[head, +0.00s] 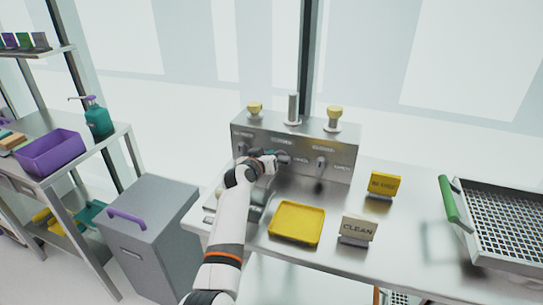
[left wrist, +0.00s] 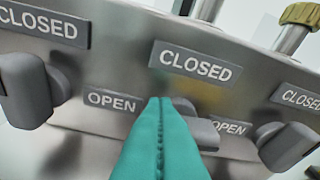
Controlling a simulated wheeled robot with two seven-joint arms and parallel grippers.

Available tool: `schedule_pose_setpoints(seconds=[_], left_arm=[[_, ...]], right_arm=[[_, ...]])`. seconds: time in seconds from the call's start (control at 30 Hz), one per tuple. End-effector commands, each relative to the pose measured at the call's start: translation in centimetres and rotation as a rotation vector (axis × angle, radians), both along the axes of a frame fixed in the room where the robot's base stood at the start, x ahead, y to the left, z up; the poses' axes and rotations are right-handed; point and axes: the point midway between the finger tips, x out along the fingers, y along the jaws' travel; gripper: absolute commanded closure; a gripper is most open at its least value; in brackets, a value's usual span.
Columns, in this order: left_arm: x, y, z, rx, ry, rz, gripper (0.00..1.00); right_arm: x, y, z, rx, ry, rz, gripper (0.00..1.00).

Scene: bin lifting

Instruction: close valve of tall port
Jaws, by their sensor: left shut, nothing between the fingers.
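A metal valve panel (head: 300,135) stands at the back of the table. The tall port (head: 293,106), a plain silver tube, rises from the middle of its top, between two shorter yellow-capped ports. The middle valve handle (left wrist: 202,133) is grey and partly hidden behind my fingers in the left wrist view. A CLOSED label (left wrist: 195,62) is above it and an OPEN label (left wrist: 231,128) to its right. I cannot tell its exact angle. My left gripper (head: 277,161) is shut and empty in front of this valve; its teal fingers (left wrist: 160,135) overlap the handle, contact unclear. My right gripper is not in view.
The left valve handle (left wrist: 30,90) and right valve handle (left wrist: 286,146) flank the middle one. A yellow tray (head: 297,223), a CLEAN sign (head: 358,229) and a yellow sign (head: 384,185) are on the table. A mesh basket (head: 510,225) is at the right.

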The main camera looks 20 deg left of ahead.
Motion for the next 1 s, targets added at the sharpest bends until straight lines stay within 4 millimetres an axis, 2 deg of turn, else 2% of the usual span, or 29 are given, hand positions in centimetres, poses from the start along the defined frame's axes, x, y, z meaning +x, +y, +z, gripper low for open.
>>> schedule_pose_setpoints(seconds=[0.83,1.0], left_arm=[[0.0,1.0,-1.9,-0.526,0.02,0.0,1.0],[0.0,1.2,-2.1,-0.524,0.019,0.0,1.0]], right_arm=[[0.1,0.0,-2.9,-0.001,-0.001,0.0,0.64],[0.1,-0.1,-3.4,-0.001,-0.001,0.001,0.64]])
